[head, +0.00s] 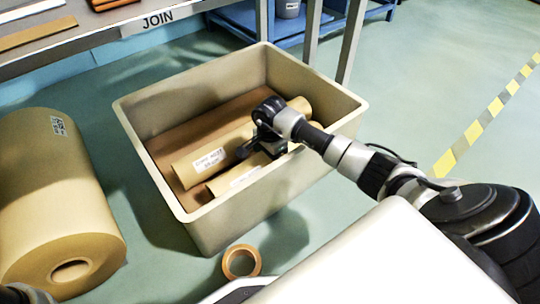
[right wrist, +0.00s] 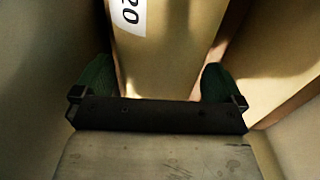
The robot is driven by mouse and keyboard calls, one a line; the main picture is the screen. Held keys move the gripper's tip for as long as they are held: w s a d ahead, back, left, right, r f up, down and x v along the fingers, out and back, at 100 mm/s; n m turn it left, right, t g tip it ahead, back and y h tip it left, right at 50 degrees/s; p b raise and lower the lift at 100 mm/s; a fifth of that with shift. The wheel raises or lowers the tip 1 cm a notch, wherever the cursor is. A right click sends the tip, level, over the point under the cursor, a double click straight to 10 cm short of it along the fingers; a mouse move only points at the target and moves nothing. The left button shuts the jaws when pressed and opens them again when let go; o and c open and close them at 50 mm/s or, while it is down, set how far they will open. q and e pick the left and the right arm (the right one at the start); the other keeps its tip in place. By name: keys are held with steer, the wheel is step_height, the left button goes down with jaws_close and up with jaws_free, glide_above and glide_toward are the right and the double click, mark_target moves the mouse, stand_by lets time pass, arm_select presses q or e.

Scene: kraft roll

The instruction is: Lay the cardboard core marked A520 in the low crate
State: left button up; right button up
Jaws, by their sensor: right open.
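The low crate (head: 250,213) is a beige open box on the floor in the head view. Two tan cardboard cores lie side by side in it, each with a white label. The nearer core (head: 232,181) is partly hidden by my right gripper (head: 262,148). In the right wrist view a core (right wrist: 165,60) with a label ending in "20" lies between the two fingers of the right gripper (right wrist: 158,85), which is open. The farther core (head: 205,160) has a label too small to read surely. A dark part of my left arm shows at the bottom left corner; its jaws cannot be made out.
A large kraft roll (head: 50,200) lies on the floor left of the crate. A tape ring (head: 241,262) lies in front of the crate. A bench marked JOIN (head: 160,20) stands behind.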

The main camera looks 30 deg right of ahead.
step_height(320, 180, up, 12)
steer(key=p, duration=0.7)
steer(key=shift+f, duration=0.1)
